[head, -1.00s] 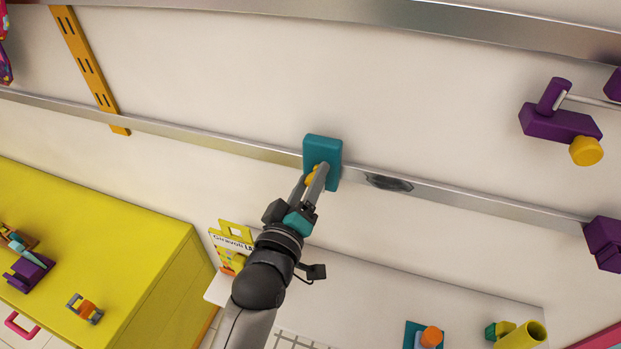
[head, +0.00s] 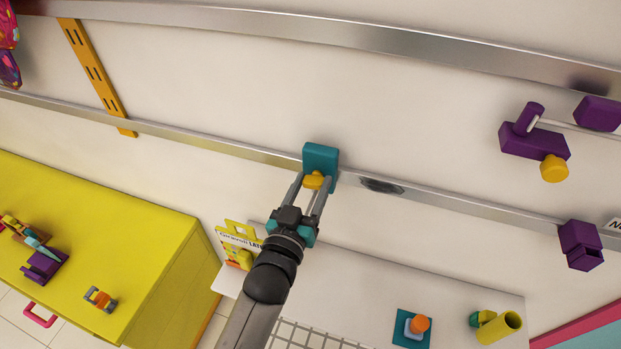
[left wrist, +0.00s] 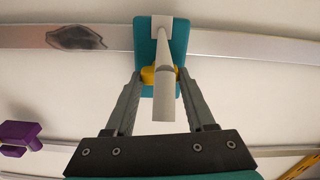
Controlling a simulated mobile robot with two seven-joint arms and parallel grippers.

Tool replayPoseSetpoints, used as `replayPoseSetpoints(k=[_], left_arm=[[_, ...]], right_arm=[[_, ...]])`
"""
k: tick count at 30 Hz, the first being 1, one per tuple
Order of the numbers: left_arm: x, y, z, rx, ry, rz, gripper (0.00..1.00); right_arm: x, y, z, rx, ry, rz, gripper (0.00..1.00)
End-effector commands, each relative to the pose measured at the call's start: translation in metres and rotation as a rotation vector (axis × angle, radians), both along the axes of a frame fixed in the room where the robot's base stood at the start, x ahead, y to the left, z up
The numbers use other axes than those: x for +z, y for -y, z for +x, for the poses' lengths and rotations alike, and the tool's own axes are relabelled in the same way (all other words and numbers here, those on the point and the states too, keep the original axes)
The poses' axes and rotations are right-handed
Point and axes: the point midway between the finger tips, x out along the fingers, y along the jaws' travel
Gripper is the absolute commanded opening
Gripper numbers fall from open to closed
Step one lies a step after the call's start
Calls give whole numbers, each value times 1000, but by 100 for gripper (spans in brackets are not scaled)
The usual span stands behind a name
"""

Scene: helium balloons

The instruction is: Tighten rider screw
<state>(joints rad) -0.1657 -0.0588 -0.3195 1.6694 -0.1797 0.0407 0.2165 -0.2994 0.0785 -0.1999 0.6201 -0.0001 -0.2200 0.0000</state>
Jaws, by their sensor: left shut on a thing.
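The rider is a teal block (head: 321,156) seated on the lower metal rail (head: 220,145) on the wall. Its yellow screw knob (head: 314,182) sticks out from the lower part of the block. My left gripper (head: 314,180) is shut on the knob, one finger on each side. In the left wrist view, the yellow knob (left wrist: 149,74) shows between the fingers, partly hidden by a pale peg (left wrist: 164,96) that stands out from the teal block (left wrist: 179,42). My right gripper is not in view.
A dark patch (head: 382,186) marks the rail just right of the rider. Purple fixtures (head: 533,141) with a yellow knob are at the right. A yellow cabinet (head: 120,230) carries small parts at the left. A white shelf (head: 440,285) with tools lies below.

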Motion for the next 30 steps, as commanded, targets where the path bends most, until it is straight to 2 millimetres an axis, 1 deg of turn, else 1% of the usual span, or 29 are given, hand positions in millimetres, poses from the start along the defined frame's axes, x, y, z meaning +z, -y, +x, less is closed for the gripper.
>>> replayPoseSetpoints(k=[3,9,24,25,30], left_arm=[[0,0,0,1,15,53,0],[0,0,0,1,32,106,0],[-1,0,0,1,39,122,0],[-1,0,0,1,38,121,57],[0,0,0,1,38,121,76]], right_arm=[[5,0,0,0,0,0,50],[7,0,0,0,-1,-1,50],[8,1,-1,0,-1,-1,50],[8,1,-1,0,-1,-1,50],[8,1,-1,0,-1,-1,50]])
